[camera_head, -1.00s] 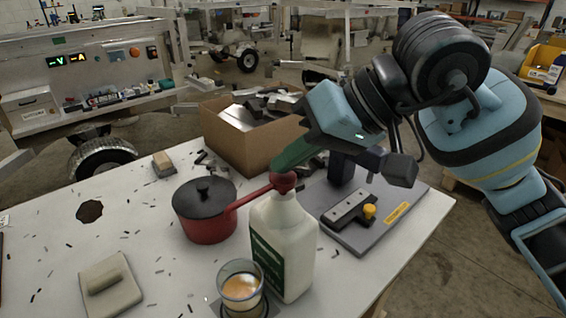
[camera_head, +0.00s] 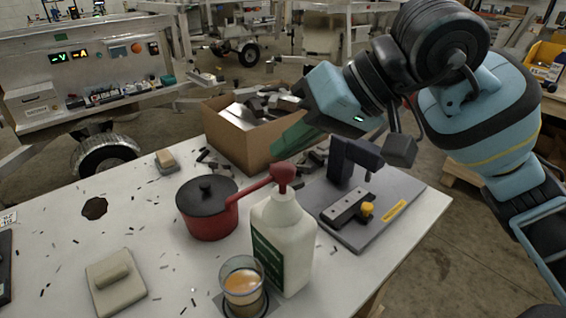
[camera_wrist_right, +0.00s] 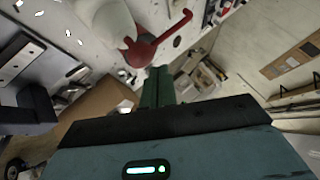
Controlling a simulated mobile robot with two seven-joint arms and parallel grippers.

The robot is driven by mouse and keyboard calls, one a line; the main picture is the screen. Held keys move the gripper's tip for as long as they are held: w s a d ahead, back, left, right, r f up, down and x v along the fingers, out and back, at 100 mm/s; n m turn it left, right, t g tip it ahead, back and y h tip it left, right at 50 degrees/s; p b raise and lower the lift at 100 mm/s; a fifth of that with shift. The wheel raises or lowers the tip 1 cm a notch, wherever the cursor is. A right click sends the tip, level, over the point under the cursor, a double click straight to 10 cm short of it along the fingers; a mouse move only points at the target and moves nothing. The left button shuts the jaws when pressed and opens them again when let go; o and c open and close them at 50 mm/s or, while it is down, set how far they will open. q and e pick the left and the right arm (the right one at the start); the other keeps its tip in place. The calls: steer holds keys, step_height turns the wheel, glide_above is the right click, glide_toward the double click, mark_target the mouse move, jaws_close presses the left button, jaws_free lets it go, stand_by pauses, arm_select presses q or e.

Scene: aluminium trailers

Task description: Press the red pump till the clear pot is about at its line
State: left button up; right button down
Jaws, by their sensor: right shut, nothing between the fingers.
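The red pump head (camera_head: 283,173) stands raised on the neck of a white bottle (camera_head: 285,240) with a dark green label. In the right wrist view the fingers (camera_wrist_right: 158,86) are together beside the pump head (camera_wrist_right: 139,53). My left gripper is not in view.
A red pan (camera_head: 209,220) with a black lid stands left of the bottle. A cardboard box (camera_head: 236,143) of metal scraps is behind. A grey fixture plate (camera_head: 375,222) lies to the right. A beige block (camera_head: 115,283) lies front left. Small scraps dot the table.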

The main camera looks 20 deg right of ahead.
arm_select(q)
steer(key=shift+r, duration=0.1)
arm_select(e)
steer(key=shift+r, duration=0.15)
steer(key=shift+r+p, duration=1.45)
steer(key=shift+r, duration=1)
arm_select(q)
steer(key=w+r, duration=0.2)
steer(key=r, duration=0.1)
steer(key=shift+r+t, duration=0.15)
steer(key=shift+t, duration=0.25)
arm_select(e)
steer(key=shift+f, duration=0.1)
